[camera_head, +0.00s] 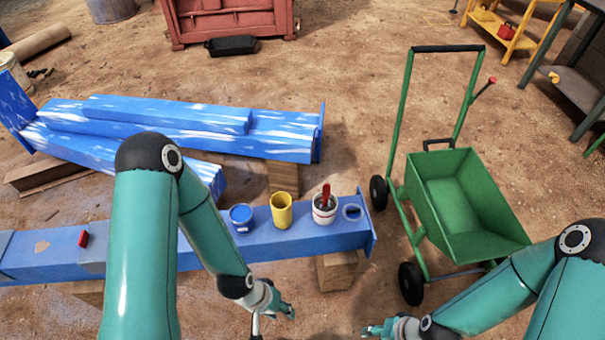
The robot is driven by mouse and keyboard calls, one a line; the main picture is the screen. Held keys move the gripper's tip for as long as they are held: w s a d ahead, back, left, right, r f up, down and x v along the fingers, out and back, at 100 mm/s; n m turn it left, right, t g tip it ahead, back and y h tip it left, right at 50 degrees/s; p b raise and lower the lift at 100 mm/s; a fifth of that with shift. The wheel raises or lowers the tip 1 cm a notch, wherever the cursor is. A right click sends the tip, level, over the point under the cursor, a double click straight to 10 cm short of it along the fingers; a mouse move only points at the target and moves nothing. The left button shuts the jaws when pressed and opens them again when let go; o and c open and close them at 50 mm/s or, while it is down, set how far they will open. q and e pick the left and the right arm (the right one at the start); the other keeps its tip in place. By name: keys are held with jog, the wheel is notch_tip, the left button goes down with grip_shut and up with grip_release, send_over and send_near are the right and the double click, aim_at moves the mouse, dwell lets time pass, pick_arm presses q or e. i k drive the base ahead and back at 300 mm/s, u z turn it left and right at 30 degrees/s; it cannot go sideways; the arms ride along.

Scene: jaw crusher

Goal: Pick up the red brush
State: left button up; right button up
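A red-handled brush (326,193) stands upright in a white pot (324,214) on the blue beam (335,241); its lower end is hidden inside the pot. My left gripper (274,314) is low in front of the beam, left of the brush and apart from it. Its fingers look spread, with nothing between them. My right gripper (374,329) is at the bottom edge, right of the left one and also away from the brush. It is small and partly hidden, so its finger state is unclear.
A small red object (83,238) lies farther left. A green cart (484,233) stands right; painted blue beams (200,115) lie behind.

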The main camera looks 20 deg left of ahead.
aim_at(324, 207)
jog(key=u, duration=0.2)
jog(key=i, duration=0.7)
jog(key=u, duration=0.35)
jog(key=k, duration=0.9)
jog(key=u, duration=0.2)
jog(key=i, duration=0.9)
jog(key=z, duration=0.05)
